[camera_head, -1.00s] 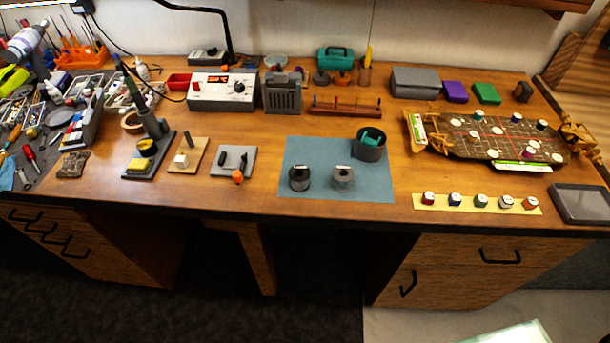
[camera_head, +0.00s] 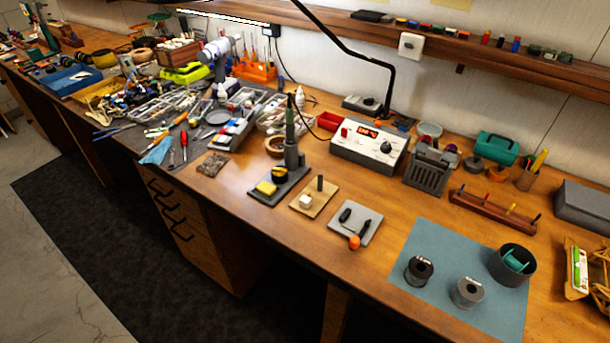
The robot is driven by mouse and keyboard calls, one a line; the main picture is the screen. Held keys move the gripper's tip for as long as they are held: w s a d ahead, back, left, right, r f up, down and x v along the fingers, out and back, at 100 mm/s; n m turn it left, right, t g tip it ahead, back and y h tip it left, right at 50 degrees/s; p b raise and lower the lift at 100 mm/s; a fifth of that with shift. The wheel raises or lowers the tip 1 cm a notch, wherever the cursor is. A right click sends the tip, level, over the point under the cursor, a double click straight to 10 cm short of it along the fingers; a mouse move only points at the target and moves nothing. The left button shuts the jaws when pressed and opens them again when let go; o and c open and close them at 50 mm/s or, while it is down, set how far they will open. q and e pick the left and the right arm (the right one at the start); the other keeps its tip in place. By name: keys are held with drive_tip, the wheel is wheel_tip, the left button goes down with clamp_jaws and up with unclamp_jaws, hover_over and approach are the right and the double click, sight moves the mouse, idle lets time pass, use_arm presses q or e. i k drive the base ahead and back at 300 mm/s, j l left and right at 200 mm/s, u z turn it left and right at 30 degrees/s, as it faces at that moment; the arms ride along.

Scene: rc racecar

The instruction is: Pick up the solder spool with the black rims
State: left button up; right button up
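The solder spool with the black rims (camera_head: 418,271) stands upright on the blue mat (camera_head: 438,234), near its left front edge. A second spool with grey rims (camera_head: 467,292) stands to its right, apart from it. A dark round container (camera_head: 511,267) with a teal item inside stands on the mat behind and to the right of the spools. Neither of my grippers is in view.
A soldering station (camera_head: 368,148), a grey ribbed box (camera_head: 428,170) and a wooden rack (camera_head: 495,212) stand behind. The bench's left side is cluttered.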

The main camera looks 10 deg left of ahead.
sight(421, 269)
drive_tip(key=i+u, duration=0.25)
drive_tip(key=l+z, duration=0.1)
drive_tip(key=z, duration=0.9)
